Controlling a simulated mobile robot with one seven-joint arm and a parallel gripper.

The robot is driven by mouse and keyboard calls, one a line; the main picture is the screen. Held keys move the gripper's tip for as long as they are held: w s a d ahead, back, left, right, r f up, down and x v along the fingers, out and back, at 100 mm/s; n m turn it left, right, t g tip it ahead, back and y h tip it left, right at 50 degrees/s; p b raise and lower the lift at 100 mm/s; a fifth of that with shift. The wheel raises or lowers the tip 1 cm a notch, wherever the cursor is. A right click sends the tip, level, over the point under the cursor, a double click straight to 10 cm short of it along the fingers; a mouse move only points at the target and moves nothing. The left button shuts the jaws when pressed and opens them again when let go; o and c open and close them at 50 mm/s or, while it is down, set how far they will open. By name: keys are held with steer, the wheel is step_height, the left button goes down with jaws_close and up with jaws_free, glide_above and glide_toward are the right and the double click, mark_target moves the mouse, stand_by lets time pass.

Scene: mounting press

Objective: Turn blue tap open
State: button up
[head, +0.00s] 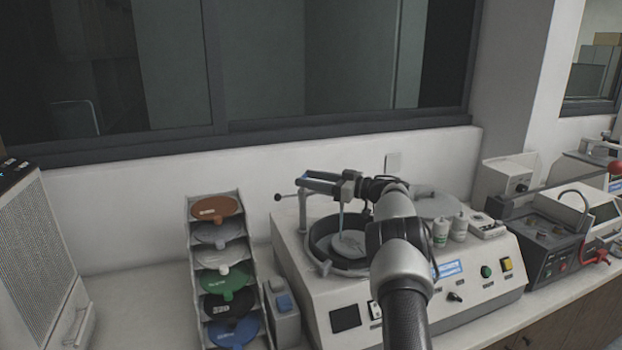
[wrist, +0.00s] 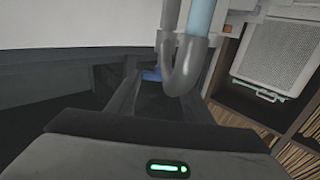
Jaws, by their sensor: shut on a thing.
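My gripper (head: 310,183) reaches left over the round bowl of the grey-white grinding machine, its fingers level with the tap post (head: 303,212). In the wrist view the fingers close around a small blue piece, the blue tap (wrist: 152,75), only a bit of which shows between the fingertips. My gripper is shut on it. A grey curved spout (wrist: 185,75) and a light-blue tube or stream (wrist: 201,18) are close beside the fingers. In the head view a thin light-blue strand (head: 340,218) hangs toward the disc in the bowl; I cannot tell whether it is water.
The bowl (head: 316,245) is below my gripper. A rack of coloured discs (head: 255,272) stands left of the machine (head: 335,292). White bottles (head: 441,233) stand on its right side. A grey box (head: 40,260) is at far left. Counter space between box and rack is clear.

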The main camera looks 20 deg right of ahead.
steer(key=o, duration=1.1)
steer(key=shift+c, duration=0.2)
steer(key=b+v, duration=0.2)
steer(key=v, duration=1.5)
steer(key=shift+b, duration=0.3)
steer(key=shift+s+d, duration=0.1)
steer(key=shift+d, duration=0.05)
